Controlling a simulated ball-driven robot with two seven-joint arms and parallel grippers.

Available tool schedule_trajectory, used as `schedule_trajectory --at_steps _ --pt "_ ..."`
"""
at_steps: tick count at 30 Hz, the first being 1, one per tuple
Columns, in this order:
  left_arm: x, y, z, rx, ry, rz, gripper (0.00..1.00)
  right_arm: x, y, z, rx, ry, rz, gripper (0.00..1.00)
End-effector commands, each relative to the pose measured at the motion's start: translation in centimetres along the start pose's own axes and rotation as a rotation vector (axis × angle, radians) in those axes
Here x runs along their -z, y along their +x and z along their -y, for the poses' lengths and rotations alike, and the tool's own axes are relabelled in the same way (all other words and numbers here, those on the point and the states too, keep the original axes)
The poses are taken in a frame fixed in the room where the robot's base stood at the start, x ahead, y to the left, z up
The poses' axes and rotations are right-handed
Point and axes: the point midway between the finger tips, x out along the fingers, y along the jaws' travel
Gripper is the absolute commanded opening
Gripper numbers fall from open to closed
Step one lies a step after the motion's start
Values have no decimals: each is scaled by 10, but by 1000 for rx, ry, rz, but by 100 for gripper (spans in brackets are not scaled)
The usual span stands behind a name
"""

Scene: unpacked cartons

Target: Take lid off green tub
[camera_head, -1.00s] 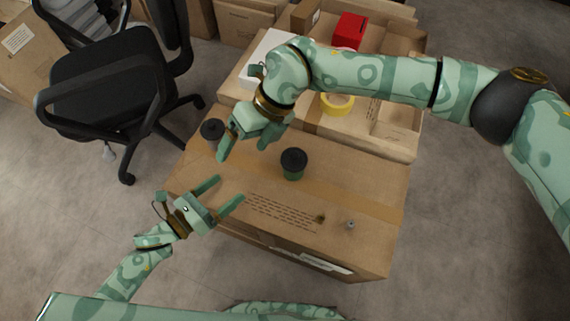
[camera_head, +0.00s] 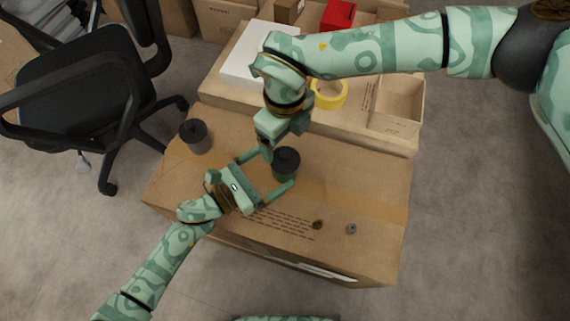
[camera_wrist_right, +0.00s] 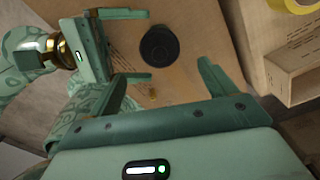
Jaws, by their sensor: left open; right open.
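The green tub (camera_head: 285,177) stands upright on the large carton, its black lid (camera_head: 287,159) on top. In the right wrist view the round lid (camera_wrist_right: 159,46) hides the tub's body. My left gripper (camera_head: 268,171) is open, its fingers pointing at the tub from the left, one towards each side. I cannot tell whether they touch it. My right gripper (camera_head: 284,143) is open and points down just behind and above the tub. In the right wrist view the lid shows ahead, between the lines of the right gripper's fingers (camera_wrist_right: 162,75).
A dark grey tub with a black lid (camera_head: 195,137) stands at the carton's left. A brown bit (camera_head: 317,224) and a grey bit (camera_head: 351,229) lie at front right. Behind are yellow tape (camera_head: 329,94), a white box (camera_head: 246,66) and a red box (camera_head: 339,14).

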Motion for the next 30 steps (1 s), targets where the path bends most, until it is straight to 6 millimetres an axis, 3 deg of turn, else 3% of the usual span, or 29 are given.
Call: schedule_trajectory --at_steps 7,17,24,26,30 --pt "0 28 0 0 -1 1 92 0 0 0 -1 0 0 84" --pt "0 31 0 0 -1 0 92 0 0 0 -1 0 0 84" --pt "0 31 0 0 -1 0 25 0 0 0 -1 0 0 84" --pt "0 31 0 0 -1 0 24 0 -1 0 -1 7 0 92" --pt "0 31 0 0 -1 0 24 -4 -29 1 -1 155 3 92"
